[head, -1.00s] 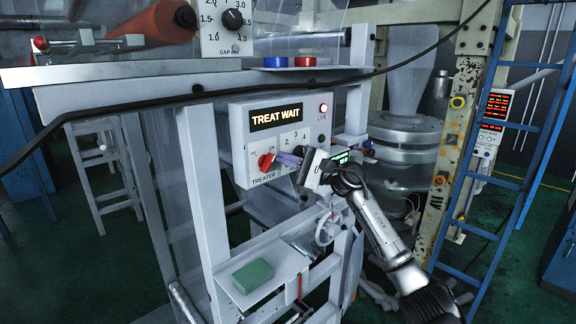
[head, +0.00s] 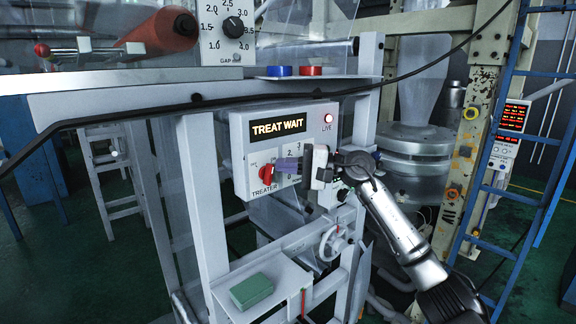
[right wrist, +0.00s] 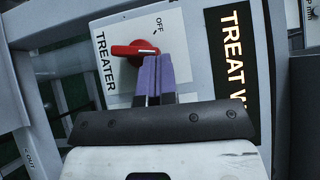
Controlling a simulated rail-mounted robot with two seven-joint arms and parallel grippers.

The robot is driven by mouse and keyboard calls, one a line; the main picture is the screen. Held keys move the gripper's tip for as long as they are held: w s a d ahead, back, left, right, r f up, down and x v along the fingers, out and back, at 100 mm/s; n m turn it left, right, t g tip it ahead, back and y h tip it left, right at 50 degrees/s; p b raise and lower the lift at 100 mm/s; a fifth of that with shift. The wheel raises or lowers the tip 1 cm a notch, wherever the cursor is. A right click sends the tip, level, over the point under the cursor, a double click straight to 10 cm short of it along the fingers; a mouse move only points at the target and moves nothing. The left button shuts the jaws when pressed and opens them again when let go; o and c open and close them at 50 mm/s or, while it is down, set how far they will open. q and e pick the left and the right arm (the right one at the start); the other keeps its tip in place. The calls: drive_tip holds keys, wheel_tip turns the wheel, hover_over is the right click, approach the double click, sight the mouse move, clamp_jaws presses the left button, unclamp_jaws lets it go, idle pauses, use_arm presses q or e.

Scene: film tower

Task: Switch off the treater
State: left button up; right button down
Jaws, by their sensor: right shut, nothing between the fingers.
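My left gripper is not in view.
A gap dial box (head: 228,32) sits above. Blue (head: 279,71) and red (head: 310,70) round caps lie on the ledge. A green block (head: 251,290) rests on a lower shelf. A black cable (head: 190,105) crosses in front; a blue ladder (head: 520,150) stands right.

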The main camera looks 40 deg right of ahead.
sight(257, 161)
drive_tip(key=shift+a+r+n+g+h+p, duration=0.2)
drive_tip(key=shift+a+n+g+h+p, duration=0.1)
drive_tip(key=shift+n, duration=0.2)
drive_tip(key=shift+a+r+n+g+h+p, duration=0.1)
drive_tip(key=shift+r+n+g+h+p, duration=0.15)
drive_tip(key=shift+n+g+h+p, duration=0.2)
drive_tip(key=shift+a+r+n+g+h+p, duration=0.35)
drive_tip(key=shift+a+n+h+p, duration=0.1)
drive_tip(key=shift+n+h+p, duration=0.5)
drive_tip(key=shift+f, duration=0.2)
drive_tip(key=shift+r, duration=0.1)
drive_tip(key=shift+r+p, duration=0.6)
drive_tip(key=shift+r, duration=0.1)
